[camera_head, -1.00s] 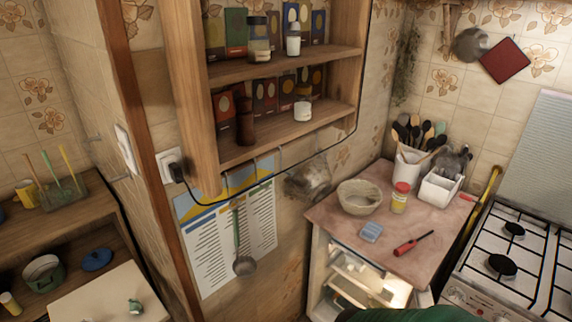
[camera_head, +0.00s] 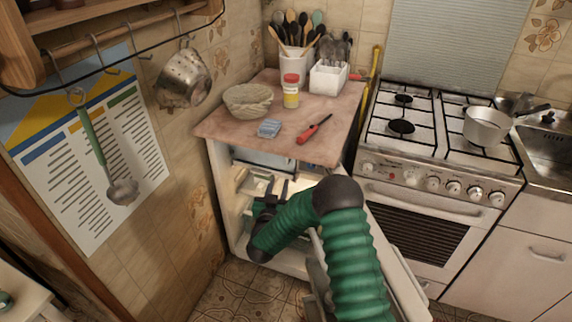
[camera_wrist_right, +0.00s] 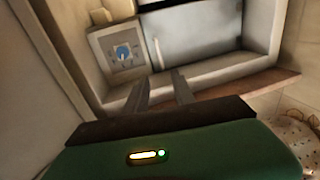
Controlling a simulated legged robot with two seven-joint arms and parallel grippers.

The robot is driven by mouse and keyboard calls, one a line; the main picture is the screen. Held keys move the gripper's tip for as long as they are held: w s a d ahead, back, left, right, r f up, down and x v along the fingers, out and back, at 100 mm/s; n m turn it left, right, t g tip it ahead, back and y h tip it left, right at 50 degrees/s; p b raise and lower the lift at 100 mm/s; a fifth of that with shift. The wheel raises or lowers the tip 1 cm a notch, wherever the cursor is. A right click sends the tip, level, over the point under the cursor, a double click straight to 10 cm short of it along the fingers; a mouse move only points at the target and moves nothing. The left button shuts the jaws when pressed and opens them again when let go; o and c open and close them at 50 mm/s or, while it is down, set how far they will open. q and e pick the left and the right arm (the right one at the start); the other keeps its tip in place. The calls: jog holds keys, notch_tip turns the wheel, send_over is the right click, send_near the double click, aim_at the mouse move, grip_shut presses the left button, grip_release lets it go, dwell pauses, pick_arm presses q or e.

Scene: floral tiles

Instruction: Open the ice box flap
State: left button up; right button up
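The small fridge stands open under the worktop, its inside lit. The ice box flap (camera_head: 264,160) is a grey-blue panel high inside it, partly in shadow. In the right wrist view the flap (camera_wrist_right: 195,35) is a smooth grey panel in a pale frame, beside a dial with a blue centre (camera_wrist_right: 122,52). It looks closed, though part of it lies beyond the picture. My right gripper (camera_head: 277,188) is at the fridge opening, below the flap. Its two fingers (camera_wrist_right: 160,90) are apart with nothing between them, short of the panel. My left gripper is out of view.
The open fridge door (camera_head: 397,270) stands to the right of my right arm, near the stove (camera_head: 420,190). The worktop (camera_head: 230,122) above holds a bowl (camera_head: 248,100), a blue sponge (camera_head: 269,128) and a red lighter (camera_head: 314,130). A wall is close on the left.

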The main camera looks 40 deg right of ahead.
jog(key=b+x, duration=0.3)
jog(key=x, duration=1.1)
jog(key=shift+w+d, duration=0.15)
jog(key=shift+w, duration=0.15)
jog(key=shift+f, duration=0.1)
grip_shut()
dwell(0.4)
